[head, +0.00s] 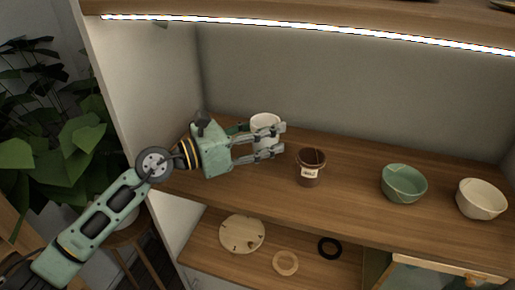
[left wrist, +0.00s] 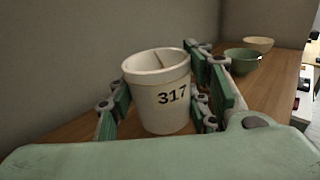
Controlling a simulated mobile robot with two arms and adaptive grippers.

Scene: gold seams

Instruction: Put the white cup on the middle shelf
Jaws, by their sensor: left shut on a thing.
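The white cup (head: 264,124) is at the left part of the middle shelf (head: 348,207) in the head view. In the left wrist view the white cup (left wrist: 160,95) is upright and bears the number 317. My left gripper (head: 276,139) comes in from the left and is shut on the cup, with its fingers (left wrist: 160,102) on both sides of it. The cup's base is at or just over the shelf; I cannot tell whether it touches. The fingers hide part of the cup in the head view. My right gripper is not in view.
A brown labelled cup (head: 310,167) stands just right of my left gripper. A green bowl (head: 404,183) and a cream bowl (head: 481,199) stand farther right. The lower shelf holds a round board (head: 242,234), a wooden ring (head: 285,263) and a black ring (head: 329,248). A plant (head: 62,140) is at left.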

